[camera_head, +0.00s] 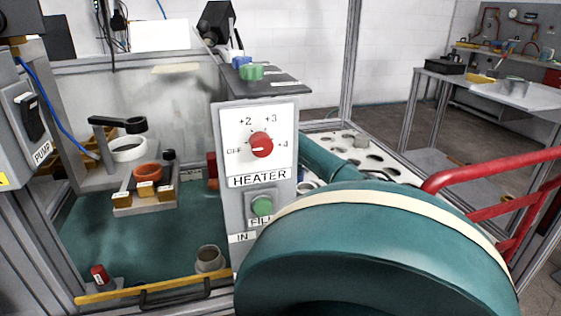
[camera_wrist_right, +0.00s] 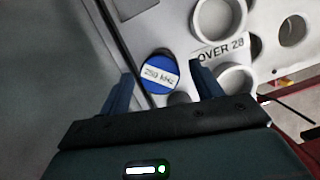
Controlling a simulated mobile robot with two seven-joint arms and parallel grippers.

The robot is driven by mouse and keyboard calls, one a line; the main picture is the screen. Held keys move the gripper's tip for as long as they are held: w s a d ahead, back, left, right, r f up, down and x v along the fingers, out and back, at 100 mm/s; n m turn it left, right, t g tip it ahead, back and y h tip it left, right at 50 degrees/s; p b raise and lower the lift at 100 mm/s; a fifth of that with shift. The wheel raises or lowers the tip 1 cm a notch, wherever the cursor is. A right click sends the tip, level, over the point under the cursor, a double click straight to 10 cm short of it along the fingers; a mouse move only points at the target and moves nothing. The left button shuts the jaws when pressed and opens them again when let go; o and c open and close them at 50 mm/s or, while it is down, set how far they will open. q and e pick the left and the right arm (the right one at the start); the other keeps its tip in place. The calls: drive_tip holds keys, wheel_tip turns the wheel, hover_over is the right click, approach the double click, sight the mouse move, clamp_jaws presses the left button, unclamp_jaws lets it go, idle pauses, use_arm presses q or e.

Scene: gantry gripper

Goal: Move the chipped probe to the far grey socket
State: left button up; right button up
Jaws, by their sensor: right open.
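In the right wrist view a blue round cap labelled "250 kHz" (camera_wrist_right: 159,74) sits between the fingers of my right gripper (camera_wrist_right: 164,88). The fingers are open on either side of it; I cannot tell whether they touch it. It looks like a probe top, but I see no clear chip. Pale grey ring sockets (camera_wrist_right: 220,18) lie beyond and to the right, near an "OVER 28" label (camera_wrist_right: 221,50). In the head view my teal right arm fills the lower right and hides its gripper. My left gripper is not in view.
A grey heater box (camera_head: 256,185) with a red dial stands left of my right arm. Behind the arm is a white panel with holes (camera_head: 344,150). A red rail (camera_head: 480,175) is at the right. A teal-floored tank (camera_head: 150,240) lies left.

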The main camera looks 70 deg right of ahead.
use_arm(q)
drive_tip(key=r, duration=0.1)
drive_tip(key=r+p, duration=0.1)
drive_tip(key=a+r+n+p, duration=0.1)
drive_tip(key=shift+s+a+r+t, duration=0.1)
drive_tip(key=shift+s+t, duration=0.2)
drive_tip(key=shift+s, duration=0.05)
use_arm(e)
drive_tip(key=v, duration=1.1)
drive_tip(key=shift+a+r, duration=0.15)
drive_tip(key=shift+r, duration=0.2)
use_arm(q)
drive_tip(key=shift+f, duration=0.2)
use_arm(e)
drive_tip(key=shift+s, duration=0.1)
